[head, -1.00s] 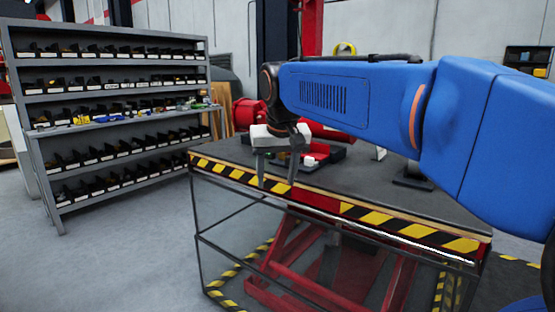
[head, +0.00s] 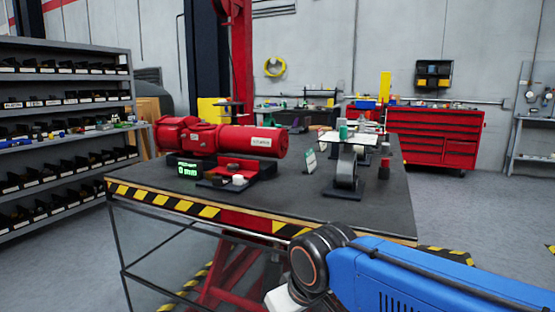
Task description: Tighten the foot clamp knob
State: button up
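A red valve actuator (head: 200,138) lies on its side on the dark table (head: 383,210), left of centre. Below it is a red base with a small dark round part (head: 233,166) and a white round part (head: 238,180) in front. I cannot tell which, if either, is the foot clamp knob. My blue arm (head: 400,278) reaches in from the lower right. Part of my white gripper (head: 284,299) shows at the bottom edge, in front of and below the table edge, apart from the actuator. Its fingers are out of frame.
A black box with a green readout (head: 187,170) stands at the actuator's left end. A stand with a grey roll-like part (head: 346,170) is to the right on the table. Striped edging (head: 165,199) runs along the front. A parts shelf (head: 65,125) is at left.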

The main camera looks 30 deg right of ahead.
aim_at(231, 168)
jog(key=l+z, duration=0.1)
jog(key=z, duration=0.3)
jog(key=k+l+z, duration=0.1)
jog(key=z, duration=0.35)
jog(key=j+z, duration=0.25)
jog(key=i+z, duration=0.1)
jog(key=z, duration=0.2)
jog(key=j+z, duration=0.35)
jog(key=j, duration=1.4)
